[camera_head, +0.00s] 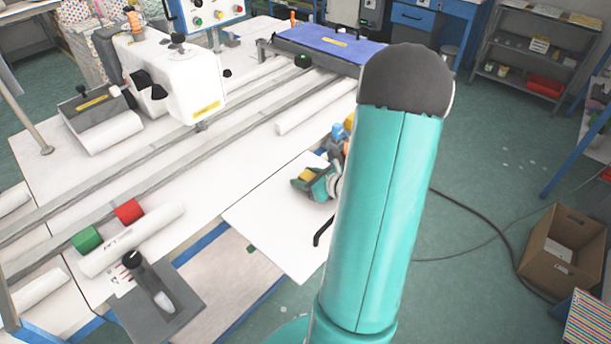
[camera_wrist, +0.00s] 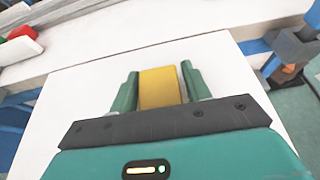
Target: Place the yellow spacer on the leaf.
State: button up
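The yellow spacer (camera_wrist: 159,88) is a small yellow block between the two green fingers of my gripper (camera_wrist: 160,82) in the wrist view. In the head view my gripper (camera_head: 313,181) and the spacer (camera_head: 306,174) are over the leaf (camera_head: 262,222), a flat white panel beside the sewing table. The leaf (camera_wrist: 95,82) also fills the area around the fingers in the wrist view. I cannot tell whether the spacer touches the leaf. My arm hides the leaf's right side.
A green block (camera_head: 87,239) and a red block (camera_head: 128,211) are on the table by a white roll (camera_head: 135,242). A sewing machine (camera_head: 175,75) stands behind. A grey plate (camera_head: 155,305) with a dark-handled tool is at front left. The visible leaf surface is clear.

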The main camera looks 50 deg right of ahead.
jog(key=shift+o, duration=0.7)
jog(key=shift+r, duration=0.1)
